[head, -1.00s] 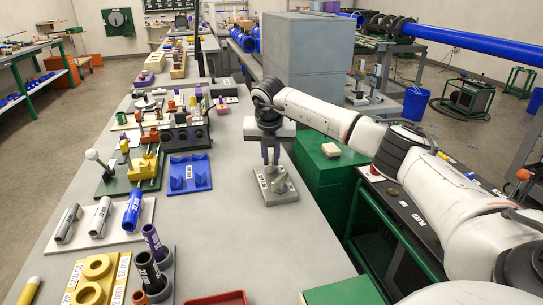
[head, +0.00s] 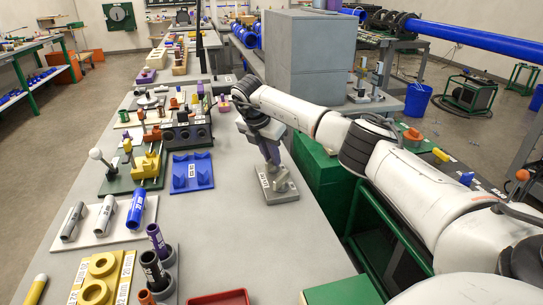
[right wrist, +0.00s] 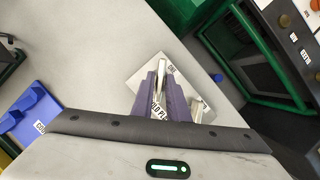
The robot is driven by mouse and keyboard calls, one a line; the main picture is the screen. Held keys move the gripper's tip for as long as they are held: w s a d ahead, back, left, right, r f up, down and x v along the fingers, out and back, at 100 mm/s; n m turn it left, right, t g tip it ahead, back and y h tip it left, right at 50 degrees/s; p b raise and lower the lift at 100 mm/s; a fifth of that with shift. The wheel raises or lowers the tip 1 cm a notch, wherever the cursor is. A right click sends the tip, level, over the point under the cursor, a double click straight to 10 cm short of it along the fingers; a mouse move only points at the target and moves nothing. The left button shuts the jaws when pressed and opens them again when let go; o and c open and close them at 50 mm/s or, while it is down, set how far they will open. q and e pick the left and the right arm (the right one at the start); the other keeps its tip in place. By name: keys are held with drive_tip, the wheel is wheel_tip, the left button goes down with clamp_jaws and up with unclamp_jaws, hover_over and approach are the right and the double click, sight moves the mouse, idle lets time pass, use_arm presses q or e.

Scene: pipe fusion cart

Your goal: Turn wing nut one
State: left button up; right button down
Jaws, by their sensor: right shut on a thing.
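A grey stand with a labelled base plate (head: 279,190) sits on the long bench, and its plate also shows in the right wrist view (right wrist: 141,80). My right gripper (head: 272,161) reaches down over it with purple fingers. In the right wrist view the fingers (right wrist: 160,88) are shut on a pale, narrow upright piece (right wrist: 161,68) on this stand, which I take to be wing nut one. Its wings are mostly hidden between the fingers. A second short grey post stands beside it on the same plate. My left gripper is not in view.
A blue tray (head: 192,170) lies left of the stand, with a green board and yellow fixture (head: 148,165) beyond it. A grey cabinet (head: 305,65) stands behind. A red tray (head: 220,299) is at the near edge. Bare bench (head: 230,235) surrounds the stand.

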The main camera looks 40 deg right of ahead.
idle(0.3)
drive_tip(key=c, duration=1.8)
unclamp_jaws()
drive_tip(key=shift+c, duration=0.2)
drive_tip(key=v, duration=1)
drive_tip(key=shift+r+b, duration=0.2)
drive_tip(key=shift+b, duration=0.25)
